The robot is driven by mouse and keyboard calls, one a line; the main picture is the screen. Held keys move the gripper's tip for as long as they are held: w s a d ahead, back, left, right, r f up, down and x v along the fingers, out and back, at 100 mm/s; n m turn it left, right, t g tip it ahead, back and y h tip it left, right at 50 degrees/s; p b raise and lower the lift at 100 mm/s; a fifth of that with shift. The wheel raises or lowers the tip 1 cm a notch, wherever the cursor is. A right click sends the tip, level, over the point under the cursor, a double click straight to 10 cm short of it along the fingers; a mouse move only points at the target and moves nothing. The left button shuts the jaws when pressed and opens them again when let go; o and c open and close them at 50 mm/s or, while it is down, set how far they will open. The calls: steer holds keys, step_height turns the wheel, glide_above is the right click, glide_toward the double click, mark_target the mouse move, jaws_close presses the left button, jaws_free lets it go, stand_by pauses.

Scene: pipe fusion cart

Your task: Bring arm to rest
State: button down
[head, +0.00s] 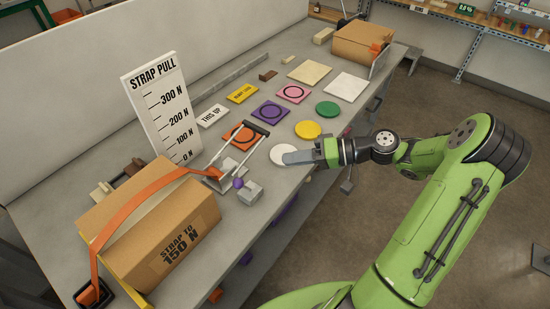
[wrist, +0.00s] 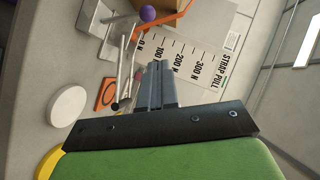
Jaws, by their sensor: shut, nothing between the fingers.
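My green arm reaches in from the right in the head view. My gripper (head: 290,158) is shut and empty, just over or beside the white disc (head: 283,153) at the table's front edge. In the wrist view the shut fingers (wrist: 155,68) point toward the strap pull board (wrist: 190,60). The tensioner (head: 235,160) with its metal handle and purple ball (head: 239,183) stands left of my gripper, apart from it. An orange strap (head: 140,195) runs from it over the cardboard box (head: 150,235) marked "STRAP TO 150 N".
Coloured discs and square tiles, among them a yellow disc (head: 308,130) and a purple tile (head: 271,111), lie on the table behind my gripper. A second box (head: 362,42) stands at the far end. The floor (head: 400,185) by the table's front edge is open.

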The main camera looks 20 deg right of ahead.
steer(key=shift+v, duration=0.9)
steer(key=s+a+r+n+g+h, duration=0.1)
steer(key=s+a+g+h, duration=0.3)
steer(key=s+a+h, duration=0.3)
steer(key=s+d+r+t+h, duration=0.1)
steer(key=s+r+t+h, duration=0.1)
steer(key=s, duration=0.4)
steer(key=s+d+r+m+t+h, duration=0.1)
steer(key=s+r+t+h, duration=0.1)
steer(key=s+r+h, duration=0.2)
steer(key=s+r, duration=0.2)
steer(key=s, duration=0.1)
steer(key=shift+m+h, duration=0.3)
